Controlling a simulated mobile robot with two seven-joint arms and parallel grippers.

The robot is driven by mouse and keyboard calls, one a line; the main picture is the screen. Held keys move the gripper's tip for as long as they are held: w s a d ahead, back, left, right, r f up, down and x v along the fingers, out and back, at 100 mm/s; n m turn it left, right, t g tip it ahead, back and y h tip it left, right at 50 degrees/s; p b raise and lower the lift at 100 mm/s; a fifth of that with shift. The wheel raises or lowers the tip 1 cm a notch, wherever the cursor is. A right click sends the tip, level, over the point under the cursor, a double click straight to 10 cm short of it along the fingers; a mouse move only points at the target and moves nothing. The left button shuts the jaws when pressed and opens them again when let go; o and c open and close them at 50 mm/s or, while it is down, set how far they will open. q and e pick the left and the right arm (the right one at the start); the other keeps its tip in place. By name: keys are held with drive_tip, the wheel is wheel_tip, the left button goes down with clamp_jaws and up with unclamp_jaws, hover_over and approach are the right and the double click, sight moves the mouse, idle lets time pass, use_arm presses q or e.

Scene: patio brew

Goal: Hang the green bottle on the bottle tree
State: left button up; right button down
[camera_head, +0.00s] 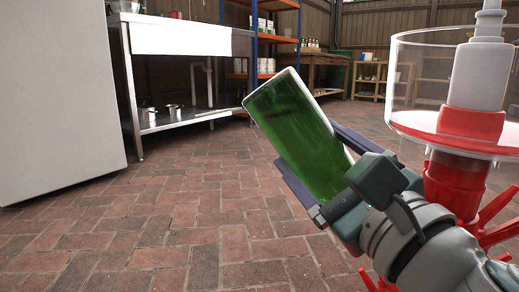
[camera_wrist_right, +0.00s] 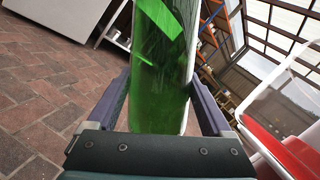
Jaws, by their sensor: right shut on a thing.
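My right gripper (camera_head: 305,141) is shut on the green bottle (camera_head: 290,115) and holds it in the air above the brick floor. The bottle is tilted, with one broad end pointing up and left; its other end is hidden behind the gripper. In the right wrist view the bottle (camera_wrist_right: 160,70) stands between the two fingers (camera_wrist_right: 160,95). The bottle tree (camera_head: 456,187), red with several pegs, stands at the right edge, close beside my right wrist and partly hidden by it. My left gripper is out of view.
A clear bowl with a red base (camera_head: 440,130) and a white top sits on the tree. A white cabinet (camera_head: 60,90) stands at left, with a metal table (camera_head: 190,38) behind it. Shelves (camera_head: 274,38) and a wooden bench (camera_head: 325,60) are farther back. The brick floor (camera_head: 150,220) is clear.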

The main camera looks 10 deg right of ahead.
sight(339, 190)
drive_tip(key=shift+s+d+f+b, duration=0.15)
drive_tip(key=shift+d+f+b, duration=0.3)
drive_tip(key=shift+f+b, duration=0.2)
drive_tip(key=shift+s+d+f+b, duration=0.15)
drive_tip(key=shift+d+f+b, duration=0.35)
drive_tip(key=shift+f, duration=0.25)
drive_tip(key=shift+s+d+f+b, duration=0.2)
drive_tip(key=shift+d+f+b, duration=0.45)
drive_tip(key=shift+f, duration=0.3)
unclamp_jaws()
